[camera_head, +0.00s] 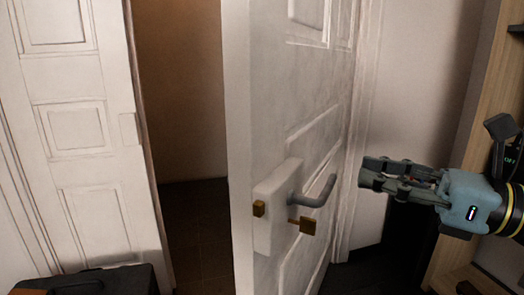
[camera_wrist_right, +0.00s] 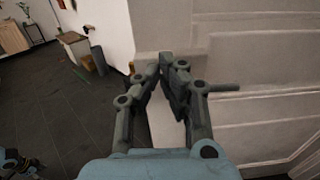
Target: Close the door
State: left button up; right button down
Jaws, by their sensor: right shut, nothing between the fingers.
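The white panelled door (camera_head: 300,110) stands ajar in the head view, its near edge toward me and a dark gap to its left. It carries a grey lever handle (camera_head: 318,192) on a pale lock block, with a brass latch (camera_head: 259,208) at the edge and a brass key piece (camera_head: 303,225) below the lever. My right gripper (camera_head: 368,172) is right of the handle, apart from it in the picture, fingers together and empty. The fingers (camera_wrist_right: 170,62) also show in the right wrist view, before pale panelled surfaces.
A white panelled section (camera_head: 75,130) stands left of the gap. A black case (camera_head: 90,282) is at the lower left. A wooden shelf frame (camera_head: 478,110) is close to my right arm. The wrist view shows open dark floor (camera_wrist_right: 60,110) and a box-like stand (camera_wrist_right: 75,45).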

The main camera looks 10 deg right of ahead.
jog(key=r, duration=0.1)
send_near(265, 152)
jog(key=shift+n+g, duration=0.3)
jog(key=shift+g, duration=0.1)
jog(key=x, duration=0.6)
jog(key=shift+w+r+b, duration=0.25)
jog(key=shift+b, duration=0.05)
jog(key=shift+w+a+f, duration=0.1)
jog(key=shift+w+a, duration=0.2)
jog(key=shift+a, duration=0.05)
